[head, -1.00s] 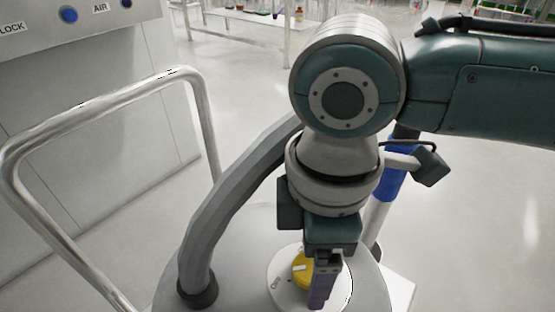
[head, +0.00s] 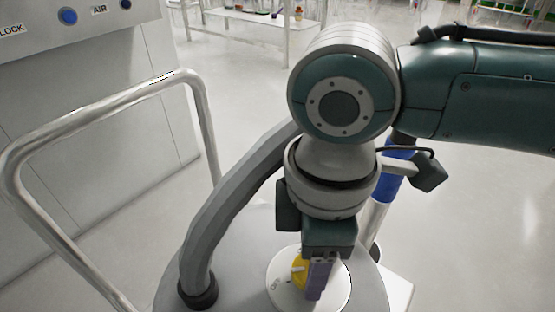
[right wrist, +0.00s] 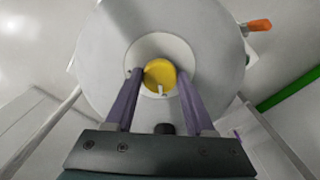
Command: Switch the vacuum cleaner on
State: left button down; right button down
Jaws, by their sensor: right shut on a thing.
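The vacuum cleaner's round grey top (head: 255,240) is at the bottom of the head view, with a pale round dial plate (head: 283,296) on it. A yellow knob (head: 298,272) with a white pointer sits on the plate, partly hidden by my right gripper (head: 316,290). In the right wrist view the yellow knob (right wrist: 158,72) lies between the purple fingers of my right gripper (right wrist: 158,82), which is shut on it. Lettering beside the knob is too small to read surely. My left gripper is not in view.
A thick grey hose (head: 230,205) curves up from the cleaner's top, just left of my right wrist. A bent metal rail (head: 100,103) stands at the left, before a grey cabinet (head: 90,150) with blue buttons.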

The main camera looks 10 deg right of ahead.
jog(key=m+p, duration=0.1)
jog(key=p, duration=0.1)
jog(key=m+p, duration=0.4)
jog(key=p, duration=0.1)
jog(key=shift+s+a+r, duration=0.1)
jog(key=shift+s+r, duration=0.05)
jog(key=shift+r, duration=0.15)
jog(key=shift+m+p, duration=0.7)
jog(key=shift+m, duration=0.3)
jog(key=m+p, duration=0.1)
jog(key=m, duration=0.1)
jog(key=shift+f+m+p, duration=0.1)
jog(key=shift+m+p, duration=0.25)
jog(key=shift+m, duration=0.05)
jog(key=m+p, duration=0.1)
jog(key=m, duration=0.1)
jog(key=shift+m, duration=0.3)
jog(key=m+p, duration=0.1)
jog(key=m, duration=0.4)
jog(key=shift+f+p, duration=0.15)
jog(key=shift+p, duration=0.2)
